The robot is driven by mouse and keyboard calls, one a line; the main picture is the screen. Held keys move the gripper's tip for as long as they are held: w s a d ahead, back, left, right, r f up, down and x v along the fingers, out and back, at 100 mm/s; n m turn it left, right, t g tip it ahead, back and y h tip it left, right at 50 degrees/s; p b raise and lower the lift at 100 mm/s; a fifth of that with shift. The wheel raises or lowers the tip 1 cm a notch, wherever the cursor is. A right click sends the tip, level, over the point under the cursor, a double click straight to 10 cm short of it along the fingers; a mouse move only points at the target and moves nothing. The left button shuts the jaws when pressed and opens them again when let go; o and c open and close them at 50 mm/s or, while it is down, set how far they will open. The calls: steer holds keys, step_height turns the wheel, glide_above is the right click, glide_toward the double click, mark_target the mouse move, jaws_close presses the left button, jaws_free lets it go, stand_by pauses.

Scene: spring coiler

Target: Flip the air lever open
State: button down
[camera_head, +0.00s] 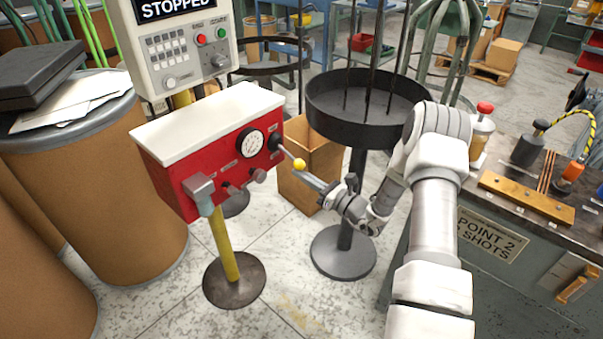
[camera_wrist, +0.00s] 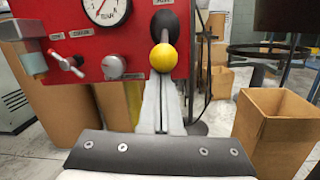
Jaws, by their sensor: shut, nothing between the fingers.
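The red control box (camera_head: 240,155) has a white top and a round gauge (camera_head: 252,143) and stands on a yellow post. A lever with a yellow ball end (camera_head: 299,164) sticks out from a black boss on its right side. The ball (camera_wrist: 163,57) is close ahead in the wrist view. A small pale lever (camera_wrist: 66,62) sits below two small labels, left of a round grey knob (camera_wrist: 114,66). I cannot tell which lever is the air lever. My gripper (camera_head: 310,178) is shut and empty, its tips (camera_wrist: 164,85) just below the yellow ball; contact is unclear.
A black round tray stand (camera_head: 344,250) is right of the box, near my arm. An open cardboard box (camera_head: 300,185) stands behind my gripper. A "STOPPED" control panel (camera_head: 180,50) rises behind the red box. Brown drums are left; a workbench (camera_head: 500,220) is right.

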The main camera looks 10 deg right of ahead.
mark_target(302, 165)
steer(key=shift+r+p, duration=0.35)
steer(key=r+p, duration=0.1)
steer(key=r+g+h+p, duration=0.1)
steer(key=p, duration=0.1)
steer(key=r+p, duration=0.1)
steer(key=p, duration=0.1)
steer(key=shift+s+d+g+h, duration=0.3)
steer(key=shift+s+d+g, duration=0.05)
steer(key=shift+g, duration=0.05)
steer(key=shift+s+r+g+h+p, duration=0.1)
steer(key=shift+r+g+h+p, duration=0.75)
steer(key=shift+p, duration=0.95)
steer(key=shift+s+r+g+h+p, duration=0.1)
steer(key=shift+r+g+h+p, duration=0.4)
steer(key=shift+r+p, duration=0.95)
steer(key=shift+w+f+p, duration=0.1)
steer(key=shift+f+p, duration=0.05)
steer(key=shift+p, duration=0.2)
